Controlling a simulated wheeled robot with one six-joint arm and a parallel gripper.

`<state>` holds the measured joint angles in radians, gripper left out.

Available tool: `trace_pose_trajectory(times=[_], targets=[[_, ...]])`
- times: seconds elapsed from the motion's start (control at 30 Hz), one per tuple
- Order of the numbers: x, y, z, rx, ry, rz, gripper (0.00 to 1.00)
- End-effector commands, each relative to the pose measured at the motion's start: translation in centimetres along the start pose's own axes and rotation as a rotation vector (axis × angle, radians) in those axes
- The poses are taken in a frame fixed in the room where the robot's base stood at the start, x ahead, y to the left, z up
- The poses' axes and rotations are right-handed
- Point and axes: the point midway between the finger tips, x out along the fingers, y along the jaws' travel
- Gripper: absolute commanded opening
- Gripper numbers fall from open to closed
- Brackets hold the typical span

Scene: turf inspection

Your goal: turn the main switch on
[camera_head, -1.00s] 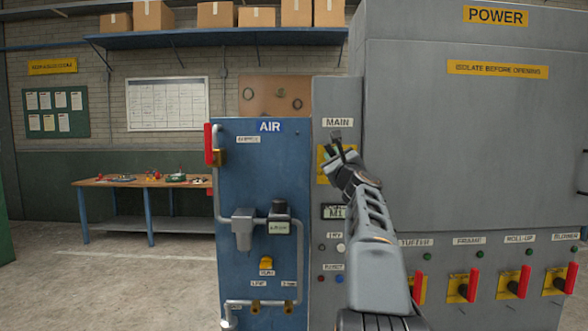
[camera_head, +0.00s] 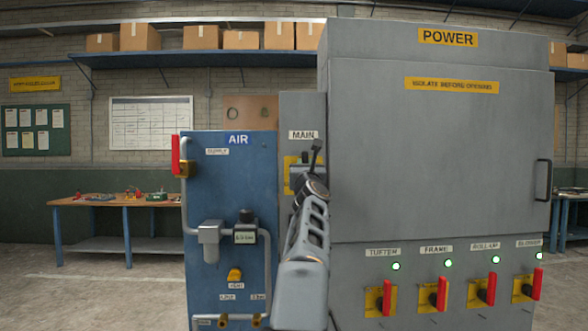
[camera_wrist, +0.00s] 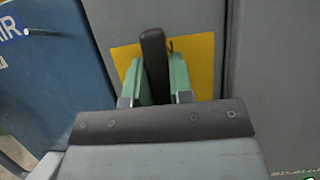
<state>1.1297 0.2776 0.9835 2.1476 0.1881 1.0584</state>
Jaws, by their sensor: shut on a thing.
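The main switch has a black handle (camera_wrist: 153,50) on a yellow plate (camera_wrist: 201,60). The plate also shows in the head view (camera_head: 290,176), under the MAIN label (camera_head: 303,135), partly hidden by my arm. My gripper (camera_wrist: 154,80) has its green-padded fingers on either side of the black handle and is shut on it. The handle stands close to upright in the wrist view. In the head view my gripper (camera_head: 312,165) is in front of the plate.
The blue AIR panel (camera_head: 215,215) with pipes is close on the left. The grey POWER cabinet (camera_head: 435,180) stands on the right, with lit green lamps (camera_head: 396,267) above several red-handled switches (camera_head: 387,298). A workbench (camera_head: 100,203) stands behind at left.

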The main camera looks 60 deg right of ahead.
Motion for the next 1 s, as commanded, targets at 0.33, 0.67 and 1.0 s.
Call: trace_pose_trajectory(times=[0.33, 0.67, 1.0], targets=[[0.11, -0.53, -1.8, 0.012, 0.03, -0.016, 0.0], [0.13, -0.42, -1.77, 0.012, 0.029, -0.013, 0.43], [0.09, -0.37, -1.11, 0.009, 0.019, -0.01, 0.47]])
